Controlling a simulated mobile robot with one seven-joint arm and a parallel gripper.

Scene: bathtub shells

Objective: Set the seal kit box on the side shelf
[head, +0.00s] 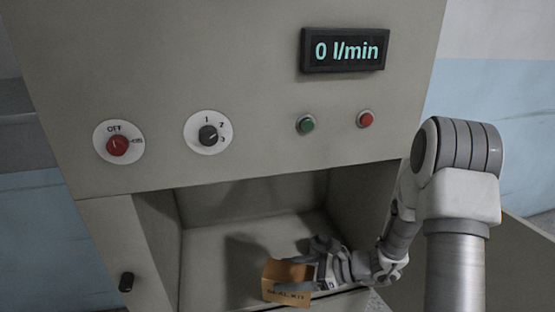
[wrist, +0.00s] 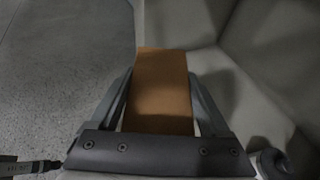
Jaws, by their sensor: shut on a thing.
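The seal kit box (head: 288,280) is a small orange-brown carton with dark lettering on its front. It is in the mouth of the open compartment (head: 215,245) low in the grey cabinet. My gripper (head: 315,272) reaches in from the right and is shut on the box. In the wrist view the box (wrist: 160,92) stands between the two fingers, one along each side. Whether the box touches the compartment floor cannot be told. A grey ledge (head: 15,118) shows at the left edge; I cannot tell whether it is the side shelf.
The cabinet front (head: 255,95) carries a red knob (head: 117,146), a selector dial (head: 208,134), green and red buttons and a display reading 0 l/min (head: 345,51). A grey panel (head: 520,255) juts out at right. Speckled floor (wrist: 60,75) is clear.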

